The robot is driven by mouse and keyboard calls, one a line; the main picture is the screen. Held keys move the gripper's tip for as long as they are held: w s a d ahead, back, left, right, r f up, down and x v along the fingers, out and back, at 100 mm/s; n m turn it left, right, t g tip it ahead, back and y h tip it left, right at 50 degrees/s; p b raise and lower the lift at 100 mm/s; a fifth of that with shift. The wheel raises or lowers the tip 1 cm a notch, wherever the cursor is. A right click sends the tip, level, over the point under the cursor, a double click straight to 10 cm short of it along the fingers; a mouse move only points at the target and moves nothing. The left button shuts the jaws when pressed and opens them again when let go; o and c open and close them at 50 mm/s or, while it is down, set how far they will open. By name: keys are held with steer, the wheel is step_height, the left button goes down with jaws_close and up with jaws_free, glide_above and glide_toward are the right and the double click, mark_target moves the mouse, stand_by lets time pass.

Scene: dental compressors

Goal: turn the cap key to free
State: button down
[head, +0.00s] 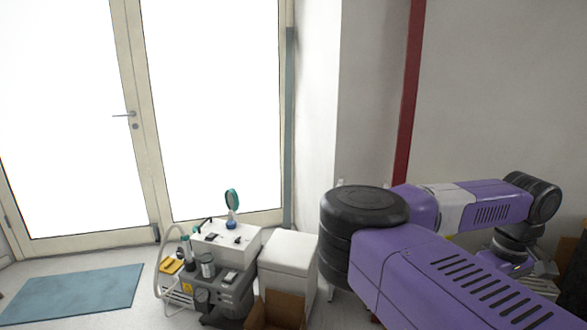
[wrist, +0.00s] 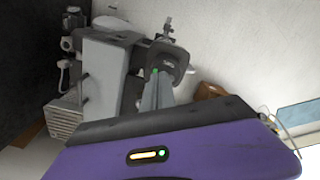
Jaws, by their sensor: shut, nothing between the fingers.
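I cannot make out the cap key in either view. In the head view, a dental compressor unit (head: 228,239) stands at the lower middle, with a white top that carries small black controls and a round teal-rimmed piece (head: 232,199). A grey machine (wrist: 108,68) with a dark rounded part (wrist: 166,62) fills the middle of the wrist view. My gripper (wrist: 157,90) shows there as two narrow grey fingers close together, shut and empty. They overlap the dark part in the picture; I cannot tell whether they touch it.
A white cabinet (head: 288,254) stands right of the compressor, with an open brown carton (head: 283,311) in front. A blue mat (head: 75,293) lies on the floor before the glass doors (head: 209,110). A brown box (wrist: 209,91) shows beside the machine in the wrist view.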

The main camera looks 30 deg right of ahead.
steer(key=shift+r, duration=0.4)
